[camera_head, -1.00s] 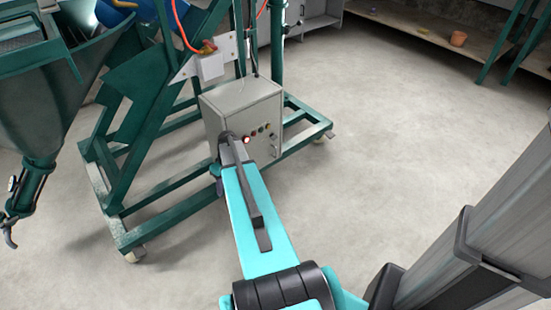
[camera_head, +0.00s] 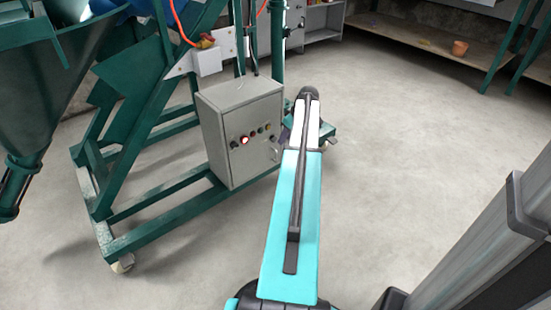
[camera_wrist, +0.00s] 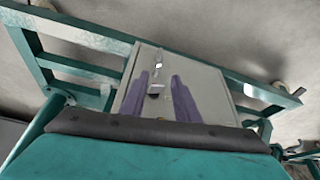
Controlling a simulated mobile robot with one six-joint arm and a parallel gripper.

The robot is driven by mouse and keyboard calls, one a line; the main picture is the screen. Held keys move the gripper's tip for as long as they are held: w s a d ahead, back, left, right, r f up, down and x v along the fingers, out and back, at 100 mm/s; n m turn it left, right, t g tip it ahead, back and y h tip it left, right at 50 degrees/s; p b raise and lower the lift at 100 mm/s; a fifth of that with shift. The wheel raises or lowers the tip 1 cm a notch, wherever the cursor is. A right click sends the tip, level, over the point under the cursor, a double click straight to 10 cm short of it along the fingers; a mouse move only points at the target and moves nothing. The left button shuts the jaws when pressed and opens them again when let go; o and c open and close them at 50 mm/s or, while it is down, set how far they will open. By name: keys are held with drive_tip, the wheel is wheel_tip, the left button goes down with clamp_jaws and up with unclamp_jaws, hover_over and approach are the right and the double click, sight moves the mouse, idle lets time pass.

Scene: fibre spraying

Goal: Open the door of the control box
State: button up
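The grey control box (camera_head: 238,130) hangs on the green frame, and its door looks shut. Its front carries several coloured buttons and a lit red-white lamp. A small metal handle (camera_head: 275,152) is at the right side of the door, beside my arm. In the wrist view the grey door (camera_wrist: 208,90) fills the middle. My gripper's two purple fingers (camera_wrist: 160,76) are spread apart in front of it, with nothing held between them. A dark knob or latch (camera_wrist: 156,88) shows between the fingers; I cannot tell whether they touch it. In the head view my arm mostly hides the gripper.
The green wheeled frame (camera_head: 160,238) surrounds the box, with a hopper (camera_head: 50,95) at the left. A white switch box (camera_head: 208,61) sits above. Shelves (camera_head: 420,42) stand at the back right. The floor (camera_head: 410,140) to the right is clear.

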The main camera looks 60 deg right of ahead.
drive_tip(key=shift+f, duration=0.15)
drive_tip(key=b+x, duration=0.5)
drive_tip(key=x, duration=0.8)
drive_tip(key=shift+w+d+f, duration=0.1)
drive_tip(key=shift+f, duration=0.15)
